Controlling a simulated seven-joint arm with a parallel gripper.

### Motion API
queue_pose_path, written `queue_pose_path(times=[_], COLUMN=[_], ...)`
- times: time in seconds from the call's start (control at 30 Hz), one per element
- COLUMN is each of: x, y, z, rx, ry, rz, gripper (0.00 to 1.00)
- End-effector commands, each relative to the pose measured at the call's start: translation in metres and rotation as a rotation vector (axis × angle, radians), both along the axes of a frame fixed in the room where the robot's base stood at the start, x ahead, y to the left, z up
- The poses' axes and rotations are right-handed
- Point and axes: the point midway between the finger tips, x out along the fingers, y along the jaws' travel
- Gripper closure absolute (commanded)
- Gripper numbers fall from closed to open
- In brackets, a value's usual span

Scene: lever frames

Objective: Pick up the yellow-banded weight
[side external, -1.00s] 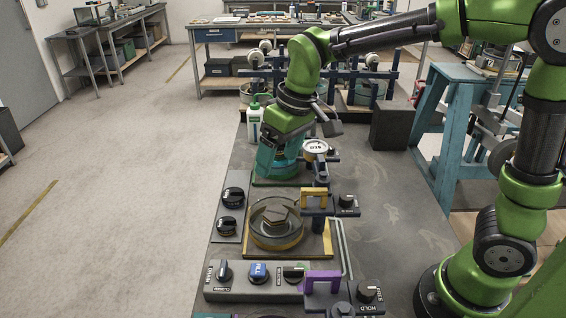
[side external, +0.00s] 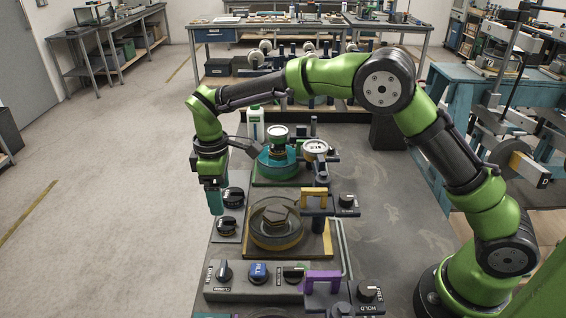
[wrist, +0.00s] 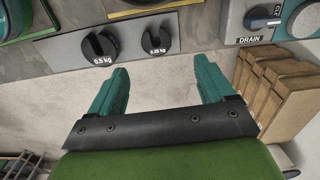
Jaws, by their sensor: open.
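A round grey dish with a dull yellow lower band (side external: 272,240) sits on a yellow-edged plate near the middle of the bench in the side view. A hexagonal metal piece (side external: 276,214) shows at its centre; I cannot tell for sure which part is the yellow-banded weight. In the wrist view only a yellow edge (wrist: 155,11) of that station shows at the top. My gripper (side external: 216,203) is open and empty, pointing down, left of the dish and apart from it. Its teal fingers (wrist: 165,84) are spread over bare pale floor in the wrist view.
A yellow handle (side external: 314,192) stands right of the dish, a purple handle (side external: 322,276) in front. A teal station (side external: 277,163) stands behind. Brown boxes (wrist: 283,90) show in the wrist view.

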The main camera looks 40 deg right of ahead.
Motion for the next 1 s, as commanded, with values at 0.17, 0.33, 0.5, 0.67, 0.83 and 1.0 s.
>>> queue_pose_path(times=[0.17,0.33,0.5,0.67,0.83,1.0], x=[0.000,0.000,0.002,0.004,0.005,0.005], y=[0.000,0.000,-0.003,-0.004,-0.004,-0.004], z=[-0.033,-0.045,-0.064,-0.087,-0.097,-0.097], rx=[0.000,0.001,-0.002,0.000,0.001,0.001], ry=[0.001,0.001,0.003,0.001,-0.001,-0.001], rz=[-0.001,-0.002,-0.003,-0.001,-0.002,-0.002], gripper=[0.18,0.18,0.18,0.18,0.18,0.18])
